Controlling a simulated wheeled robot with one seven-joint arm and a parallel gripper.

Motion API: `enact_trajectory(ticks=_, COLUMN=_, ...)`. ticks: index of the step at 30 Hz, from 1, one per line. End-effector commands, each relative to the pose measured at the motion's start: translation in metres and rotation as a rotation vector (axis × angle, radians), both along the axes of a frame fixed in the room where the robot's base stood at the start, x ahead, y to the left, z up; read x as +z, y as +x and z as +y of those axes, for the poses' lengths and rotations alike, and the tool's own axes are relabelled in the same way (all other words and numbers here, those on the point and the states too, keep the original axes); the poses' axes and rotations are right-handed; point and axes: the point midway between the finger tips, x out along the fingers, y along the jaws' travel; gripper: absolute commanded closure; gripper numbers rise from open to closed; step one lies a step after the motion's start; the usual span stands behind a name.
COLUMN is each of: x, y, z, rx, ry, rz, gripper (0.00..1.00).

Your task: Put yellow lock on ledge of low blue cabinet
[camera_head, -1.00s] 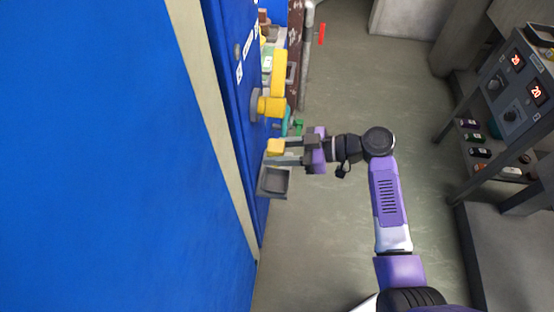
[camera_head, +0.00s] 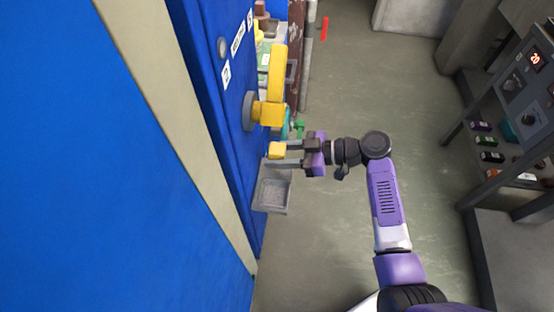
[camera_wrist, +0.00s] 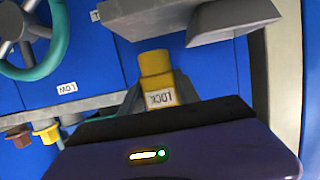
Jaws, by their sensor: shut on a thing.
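My gripper (camera_head: 290,155) is shut on the yellow lock (camera_head: 276,150), holding it beside the blue cabinet front (camera_head: 235,110). In the wrist view the lock (camera_wrist: 157,80) sits between the fingers with its LOCK label upside down. A blue panel (camera_wrist: 90,75) with an upside-down LOW label (camera_wrist: 66,88) lies behind it. A grey ledge (camera_wrist: 80,104) crosses that panel at the left, with small knob-like pieces along it. I cannot tell whether the lock touches anything but the fingers.
A grey tray (camera_head: 272,194) juts from the cabinet close to my gripper. A large yellow handle (camera_head: 268,112) sticks out just beyond. A teal wheel (camera_wrist: 40,65) is in the wrist view. A rack (camera_head: 500,140) stands at the right; the floor between is clear.

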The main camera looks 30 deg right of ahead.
Motion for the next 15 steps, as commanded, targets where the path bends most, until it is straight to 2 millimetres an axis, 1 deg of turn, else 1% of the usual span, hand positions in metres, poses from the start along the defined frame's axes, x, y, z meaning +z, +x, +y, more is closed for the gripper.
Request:
enact_trajectory(ticks=1, x=-0.009, y=0.000, z=0.000, rx=0.000, ry=0.001, rz=0.002, gripper=1.00)
enact_trajectory(ticks=3, x=-0.019, y=0.000, z=0.000, rx=-0.001, ry=0.002, rz=0.002, gripper=1.00)
enact_trajectory(ticks=5, x=-0.025, y=0.000, z=0.000, rx=-0.001, ry=0.001, rz=0.002, gripper=1.00)
enact_trajectory(ticks=15, x=-0.029, y=0.000, z=0.000, rx=0.000, ry=0.001, rz=-0.001, gripper=1.00)
